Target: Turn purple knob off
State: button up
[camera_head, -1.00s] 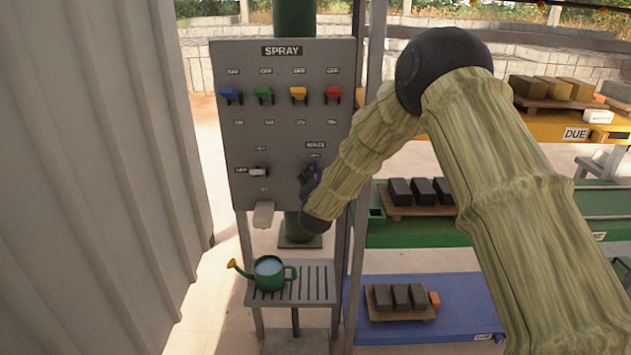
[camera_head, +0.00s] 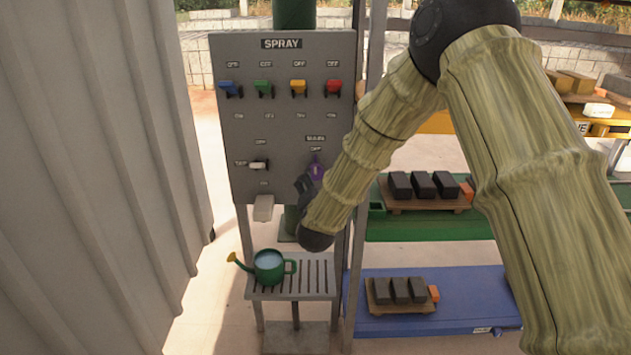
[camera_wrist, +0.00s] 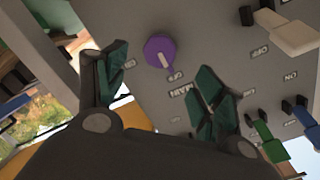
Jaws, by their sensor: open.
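The purple knob (camera_head: 316,171) sits low on the right of the grey SPRAY panel (camera_head: 285,130), under the MAIN and OFF labels. Its tapered end points up toward OFF in the head view. In the wrist view the knob (camera_wrist: 157,48) is upside down, its pale pointer aimed at the OFF label (camera_wrist: 175,76). My gripper (camera_head: 303,186) is just below and left of the knob in the head view. In the wrist view my open gripper (camera_wrist: 162,62) has a dark green-padded finger on each side, with the knob framed beyond them. I see no contact.
Blue, green, yellow and red switches (camera_head: 333,88) line the panel's top. A white lever (camera_head: 258,165) is left of the knob. A green watering can (camera_head: 268,266) stands on a slatted stand (camera_head: 318,275) below. Shelves with dark blocks (camera_head: 422,184) are at right.

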jog(key=shift+s+r, duration=0.1)
jog(key=shift+s, duration=1.2)
jog(key=s+d+f+n+g, duration=0.2)
jog(key=s+d+f+g, duration=0.3)
jog(key=s+f, duration=0.75)
jog(key=s+d+f+n+g, duration=0.3)
jog(key=s+d+f, duration=0.45)
jog(key=f, duration=0.95)
jog(key=s+d+f+n+g, duration=0.1)
jog(key=s+d+f+g, duration=0.2)
jog(key=s, duration=0.8)
jog(key=s+d+f+n+g, duration=0.1)
jog(key=s+d+f+g, duration=0.2)
jog(key=s, duration=0.9)
jog(key=s+d+f+n+g, duration=0.1)
jog(key=s+d+f, duration=0.3)
jog(key=s, duration=0.8)
jog(key=shift+f+g+p, duration=0.15)
jog(key=shift+g+p, duration=0.25)
jog(key=shift+g, duration=0.5)
